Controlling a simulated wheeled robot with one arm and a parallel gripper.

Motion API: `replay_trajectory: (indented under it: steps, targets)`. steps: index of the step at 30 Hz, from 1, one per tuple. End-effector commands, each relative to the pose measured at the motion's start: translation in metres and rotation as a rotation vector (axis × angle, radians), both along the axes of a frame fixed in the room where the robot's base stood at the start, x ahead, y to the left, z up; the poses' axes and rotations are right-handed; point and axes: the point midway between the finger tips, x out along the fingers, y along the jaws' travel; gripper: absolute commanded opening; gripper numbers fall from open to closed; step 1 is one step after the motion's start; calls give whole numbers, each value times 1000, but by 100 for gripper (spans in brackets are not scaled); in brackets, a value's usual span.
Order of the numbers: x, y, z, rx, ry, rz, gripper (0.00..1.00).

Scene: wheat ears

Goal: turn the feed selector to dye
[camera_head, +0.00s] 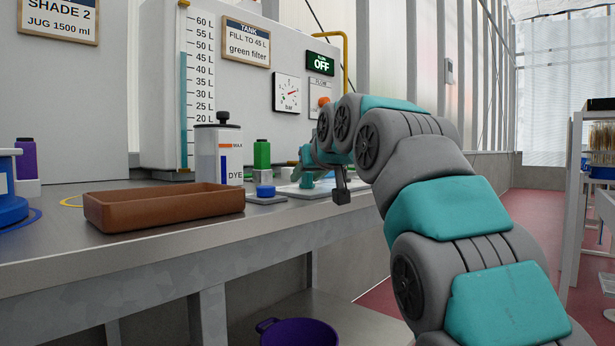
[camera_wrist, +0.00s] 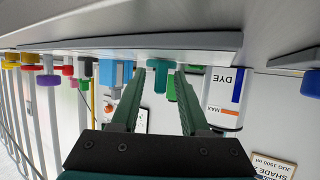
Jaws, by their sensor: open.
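A teal T-shaped handle (camera_wrist: 159,66), which looks like the feed selector, stands on the bench in the wrist view, which is upside down. My gripper (camera_wrist: 160,74) is open, with one finger on each side of the handle. I cannot tell whether either finger touches it. In the head view my gripper (camera_head: 304,165) is small and partly hidden by my wrist, above a white plate (camera_head: 292,190) on the bench. A teal piece shows there, but I cannot make out the selector's setting. The DYE container (camera_head: 206,156) stands to the left; it also shows in the wrist view (camera_wrist: 224,98).
A brown tray (camera_head: 165,206) is at the bench front.

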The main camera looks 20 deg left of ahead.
Motion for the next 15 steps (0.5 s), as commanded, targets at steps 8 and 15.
replay_trajectory:
  steps: [8,15]
  targets:
    - [0,0,0,0,1,0,36]
    - [0,0,-1,0,2,0,9]
